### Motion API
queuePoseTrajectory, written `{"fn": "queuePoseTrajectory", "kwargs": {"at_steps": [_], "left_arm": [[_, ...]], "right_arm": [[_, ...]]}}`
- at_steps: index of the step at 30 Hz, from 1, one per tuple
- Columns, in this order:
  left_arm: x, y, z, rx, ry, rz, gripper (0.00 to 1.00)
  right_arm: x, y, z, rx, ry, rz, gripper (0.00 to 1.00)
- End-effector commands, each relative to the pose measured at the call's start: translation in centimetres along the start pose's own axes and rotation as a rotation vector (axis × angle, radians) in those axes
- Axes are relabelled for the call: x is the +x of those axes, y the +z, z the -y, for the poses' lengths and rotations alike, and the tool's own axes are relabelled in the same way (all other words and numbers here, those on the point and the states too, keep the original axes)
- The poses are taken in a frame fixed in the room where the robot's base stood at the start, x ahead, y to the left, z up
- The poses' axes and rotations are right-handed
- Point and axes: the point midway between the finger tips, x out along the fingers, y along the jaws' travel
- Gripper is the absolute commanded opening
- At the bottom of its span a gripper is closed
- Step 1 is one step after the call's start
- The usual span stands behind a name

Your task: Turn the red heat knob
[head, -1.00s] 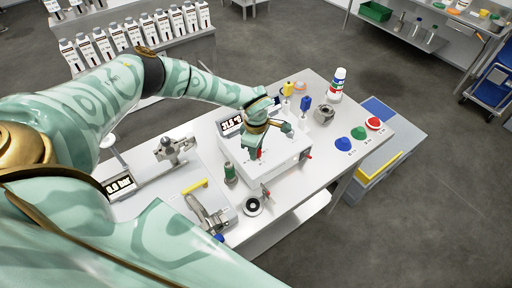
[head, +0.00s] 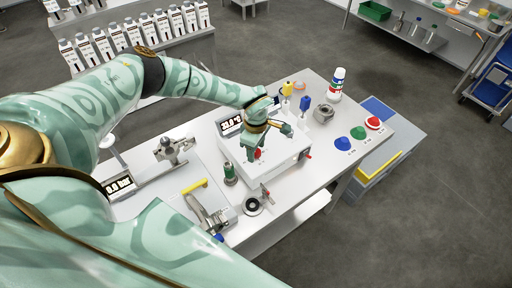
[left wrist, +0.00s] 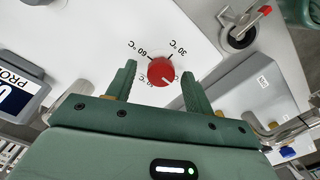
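The red heat knob (head: 258,154) sits on the white heater box (head: 285,152) in the head view. In the left wrist view the round red knob (left wrist: 162,71) has a white pointer line and temperature marks such as 30 °C and 60 °C around it. My left gripper (head: 267,142) is over the box, open. In the left wrist view its two green fingers (left wrist: 160,70) stand on either side of the knob, with a visible gap on each side. I cannot tell how far the tips are above the panel. My right gripper is not in view.
A temperature display (head: 231,125) stands behind the box. A green-topped cylinder (head: 230,172) and a round black-and-white fitting (head: 252,206) are close in front. Blue, green and red domes (head: 358,132) and a white bottle (head: 337,82) are to the right.

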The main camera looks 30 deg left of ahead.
Motion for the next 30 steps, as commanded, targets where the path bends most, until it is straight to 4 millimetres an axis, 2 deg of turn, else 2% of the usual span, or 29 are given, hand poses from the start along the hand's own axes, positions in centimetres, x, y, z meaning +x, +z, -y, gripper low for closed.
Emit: {"fn": "queuePoseTrajectory", "kwargs": {"at_steps": [4, 8, 21, 25, 30], "left_arm": [[-0.2, 0.0, 0.0, 0.0, 0.0, 0.0, 0.52], [-1.9, 0.0, 0.0, 0.0, 0.001, 0.001, 0.52], [-13.0, 0.0, -0.1, 0.001, 0.003, 0.001, 0.52], [-15.1, 0.0, -0.1, 0.0, 0.001, 0.0, 0.52], [-16.2, 0.0, 0.0, 0.001, 0.0, 0.0, 0.52]], "right_arm": [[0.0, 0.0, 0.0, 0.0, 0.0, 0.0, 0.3], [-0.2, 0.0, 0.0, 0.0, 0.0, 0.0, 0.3], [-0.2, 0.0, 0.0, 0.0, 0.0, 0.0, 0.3], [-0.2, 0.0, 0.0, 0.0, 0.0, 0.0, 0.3], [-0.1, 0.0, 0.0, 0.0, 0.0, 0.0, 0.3]]}}
